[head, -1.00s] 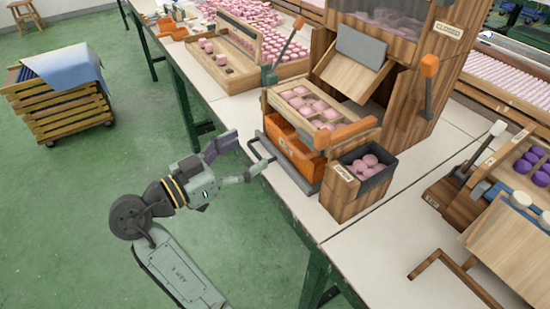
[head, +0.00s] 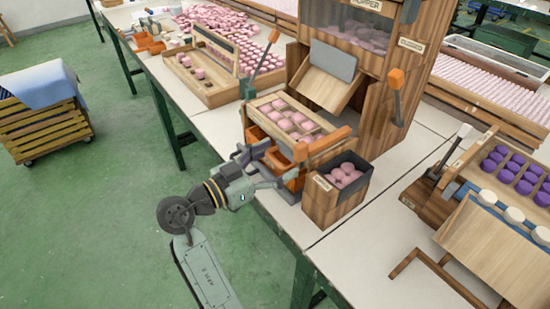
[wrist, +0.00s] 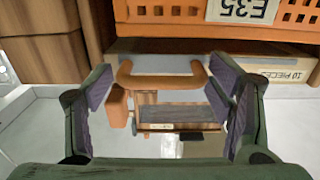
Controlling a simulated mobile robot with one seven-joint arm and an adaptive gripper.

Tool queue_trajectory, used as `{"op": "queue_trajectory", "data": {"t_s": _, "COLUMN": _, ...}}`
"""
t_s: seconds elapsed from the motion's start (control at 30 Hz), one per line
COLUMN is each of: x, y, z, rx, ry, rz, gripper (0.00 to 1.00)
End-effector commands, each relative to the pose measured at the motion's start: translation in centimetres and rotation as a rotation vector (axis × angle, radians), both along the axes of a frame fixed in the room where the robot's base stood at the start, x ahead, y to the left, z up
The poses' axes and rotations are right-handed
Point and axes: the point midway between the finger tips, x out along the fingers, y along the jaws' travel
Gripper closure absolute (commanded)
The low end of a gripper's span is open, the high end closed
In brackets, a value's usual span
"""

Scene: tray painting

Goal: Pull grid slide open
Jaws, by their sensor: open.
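The wooden grid tray (head: 262,121) with pink pieces in its cells sits above an orange crate (head: 256,133), at the front of the wooden hopper station. My gripper (head: 274,167) is at the crate's front, low beside the table edge, with its fingers spread. In the wrist view an orange loop handle (wrist: 165,82) lies between the open fingers (wrist: 162,95), with a gap on both sides.
A dark-lined wooden box (head: 322,203) of pink pieces stands close to the right of my gripper. An orange-topped lever (head: 396,82) is on the station's right side. A slatted cart (head: 45,128) stands at left. The green floor between is clear.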

Motion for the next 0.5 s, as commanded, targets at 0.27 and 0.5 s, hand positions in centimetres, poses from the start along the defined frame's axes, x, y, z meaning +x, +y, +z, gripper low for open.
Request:
{"op": "queue_trajectory", "data": {"t_s": 0.27, "x": 0.02, "y": -0.01, "z": -0.03, "rx": 0.0, "ry": 0.0, "rz": 0.0, "gripper": 0.28}}
{"op": "queue_trajectory", "data": {"t_s": 0.5, "x": 0.0, "y": 0.0, "z": -0.01, "rx": 0.0, "ry": 0.0, "rz": 0.0, "gripper": 0.44}}
